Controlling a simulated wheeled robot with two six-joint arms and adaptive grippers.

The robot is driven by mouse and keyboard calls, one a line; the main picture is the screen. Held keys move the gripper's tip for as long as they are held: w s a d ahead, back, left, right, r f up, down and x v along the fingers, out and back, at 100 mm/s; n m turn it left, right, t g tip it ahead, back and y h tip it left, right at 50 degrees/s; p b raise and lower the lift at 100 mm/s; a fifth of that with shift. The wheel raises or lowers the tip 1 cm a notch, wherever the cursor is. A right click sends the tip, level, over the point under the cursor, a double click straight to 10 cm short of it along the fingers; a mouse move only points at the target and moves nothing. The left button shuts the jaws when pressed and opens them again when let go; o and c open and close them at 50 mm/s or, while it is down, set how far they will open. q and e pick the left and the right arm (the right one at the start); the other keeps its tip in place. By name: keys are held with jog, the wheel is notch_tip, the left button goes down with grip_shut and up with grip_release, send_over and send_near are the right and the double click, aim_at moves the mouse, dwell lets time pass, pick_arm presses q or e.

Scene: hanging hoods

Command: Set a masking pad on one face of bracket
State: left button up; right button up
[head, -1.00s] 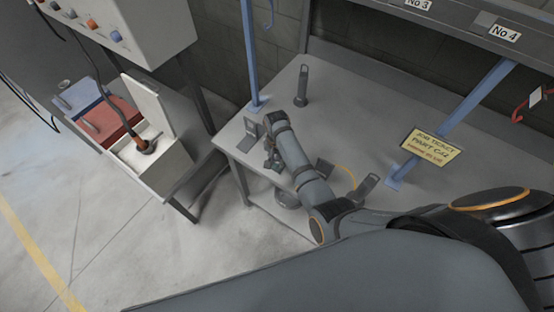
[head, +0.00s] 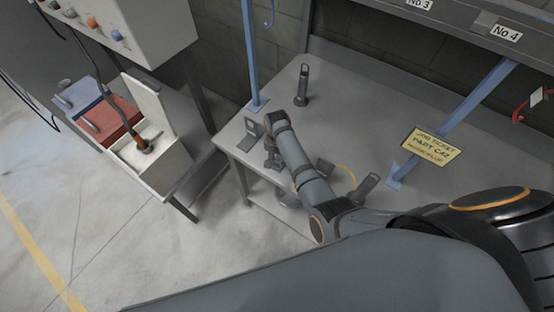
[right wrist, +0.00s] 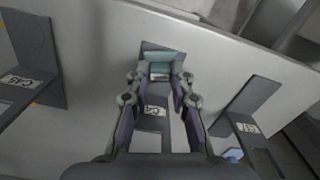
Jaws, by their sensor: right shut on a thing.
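A dark grey bracket (right wrist: 156,139) with a foot and an upright plate stands between my right gripper's fingers in the right wrist view. A pale label lies on its foot, too blurred to read surely. My right gripper (right wrist: 160,82) is shut on a teal pad (right wrist: 161,57), which is at the bracket's upright plate. I cannot tell whether pad and plate touch. In the head view the right gripper (head: 273,161) is low over the grey table (head: 420,215), mostly hidden by my arm. My left gripper is not in view.
Other labelled brackets stand at the left (right wrist: 38,50) and right (right wrist: 248,103) in the wrist view. A dark upright object (head: 303,85) stands behind my arm. A yellow job ticket (head: 432,146) hangs by a blue post (head: 468,105). A white box (head: 160,165) stands left of the table.

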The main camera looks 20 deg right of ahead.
jog(key=shift+f, duration=0.1)
jog(key=o, duration=1)
notch_tip(320, 180, up, 8)
jog(key=shift+f, duration=0.25)
